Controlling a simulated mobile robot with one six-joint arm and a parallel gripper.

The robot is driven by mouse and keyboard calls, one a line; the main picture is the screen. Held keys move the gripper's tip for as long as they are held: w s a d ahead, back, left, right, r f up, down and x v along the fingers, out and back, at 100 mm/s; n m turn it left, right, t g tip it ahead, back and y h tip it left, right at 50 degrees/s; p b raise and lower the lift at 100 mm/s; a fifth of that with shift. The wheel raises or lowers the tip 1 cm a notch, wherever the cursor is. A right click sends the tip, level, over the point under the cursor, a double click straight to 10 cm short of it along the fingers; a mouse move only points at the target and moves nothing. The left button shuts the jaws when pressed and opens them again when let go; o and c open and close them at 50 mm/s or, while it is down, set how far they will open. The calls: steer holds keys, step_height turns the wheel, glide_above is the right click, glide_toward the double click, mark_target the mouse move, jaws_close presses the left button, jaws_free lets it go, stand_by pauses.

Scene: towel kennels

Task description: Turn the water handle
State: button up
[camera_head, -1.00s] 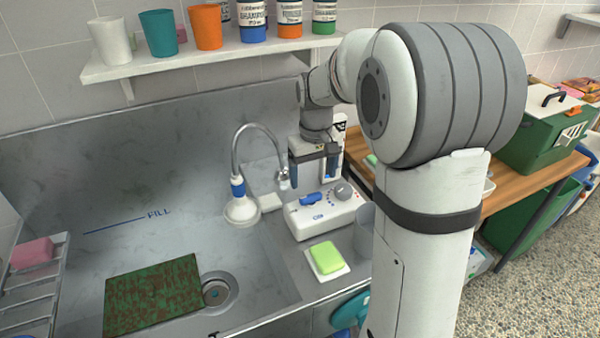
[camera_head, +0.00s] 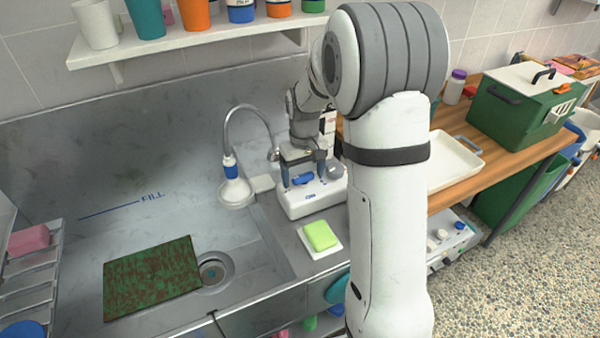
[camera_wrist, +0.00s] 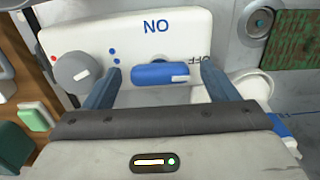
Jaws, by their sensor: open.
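The blue water handle (camera_wrist: 162,74) lies on the white control box (camera_wrist: 200,30), with a white mark near its right end in the wrist view. Lettering reading "NO" stands above it, and "OFF" is partly covered by a finger. My gripper (camera_wrist: 161,71) is open, with one blue finger at each end of the handle and a small gap on both sides. In the head view my gripper (camera_head: 303,172) is low over the white box (camera_head: 312,200), and the handle (camera_head: 303,180) shows between the fingers.
A grey knob (camera_wrist: 73,72) sits beside the handle on the same box. A green soap (camera_head: 320,235) lies on a white dish in front. The curved faucet hose (camera_head: 240,110) is close on the left. The shelf (camera_head: 200,40) with cups is above.

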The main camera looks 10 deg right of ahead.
steer(key=shift+c, duration=0.2)
steer(key=c, duration=0.9)
steer(key=shift+o, duration=0.6)
steer(key=shift+a, duration=0.35)
steer(key=shift+d, duration=0.3)
steer(key=shift+c, duration=0.9)
steer(key=n+b, duration=0.1)
steer(key=n, duration=0.4)
steer(key=shift+n+b, duration=0.3)
steer(key=shift+n, duration=0.1)
steer(key=n+b, duration=0.1)
steer(key=n, duration=0.4)
steer(key=shift+n, duration=0.4)
steer(key=o, duration=1)
